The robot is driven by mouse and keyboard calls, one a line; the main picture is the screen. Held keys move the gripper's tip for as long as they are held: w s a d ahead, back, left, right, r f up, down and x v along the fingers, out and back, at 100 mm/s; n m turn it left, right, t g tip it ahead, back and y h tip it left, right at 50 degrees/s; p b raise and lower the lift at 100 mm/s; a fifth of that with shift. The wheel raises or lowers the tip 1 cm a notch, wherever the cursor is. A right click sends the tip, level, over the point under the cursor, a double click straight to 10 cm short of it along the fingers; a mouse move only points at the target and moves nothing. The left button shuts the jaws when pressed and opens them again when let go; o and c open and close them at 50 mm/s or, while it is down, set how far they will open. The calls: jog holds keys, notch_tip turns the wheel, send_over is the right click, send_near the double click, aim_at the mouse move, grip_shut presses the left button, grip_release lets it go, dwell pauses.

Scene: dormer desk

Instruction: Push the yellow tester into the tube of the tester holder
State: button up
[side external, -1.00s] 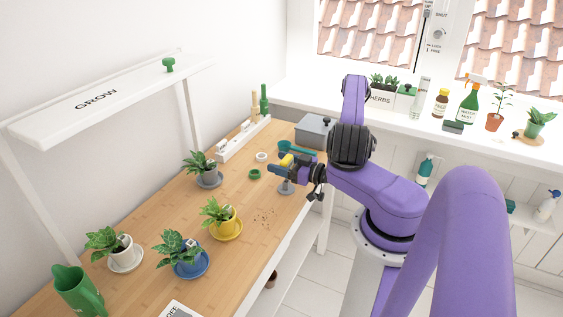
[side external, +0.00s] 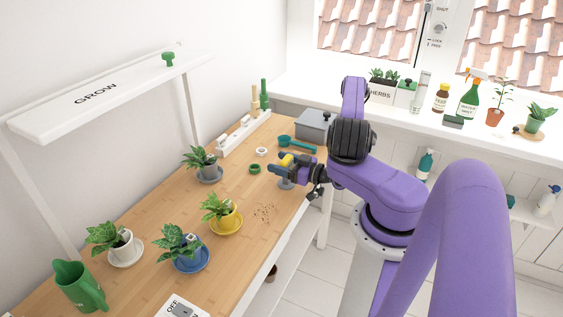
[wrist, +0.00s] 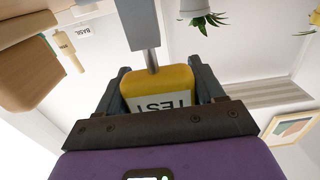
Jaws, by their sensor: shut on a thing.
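The yellow tester (wrist: 160,88), with a "TEST" label, sits between the two dark fingers of my gripper (wrist: 157,76) in the wrist view. My gripper is shut on it. Its thin metal probe points away from the palm and meets the end of a grey tube (wrist: 143,30), apparently the tester holder's. I cannot tell how far the probe is inside. In the side view the tester (side external: 287,160) shows yellow at my gripper (side external: 280,171), above the desk's right edge. A grey round base (side external: 285,184) shows just below, and the fingers hide most of the holder.
A green ring (side external: 254,169), a white ring (side external: 262,152) and a teal scoop (side external: 297,144) lie nearby. A grey box (side external: 314,125) stands behind. Potted plants, including one in a yellow pot (side external: 224,222), stand left and in front. Brown crumbs (side external: 265,212) lie on the desk (side external: 170,218).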

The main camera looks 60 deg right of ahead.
jog(key=o, duration=1.2)
jog(key=s, duration=1.7)
jog(key=shift+s, duration=0.2)
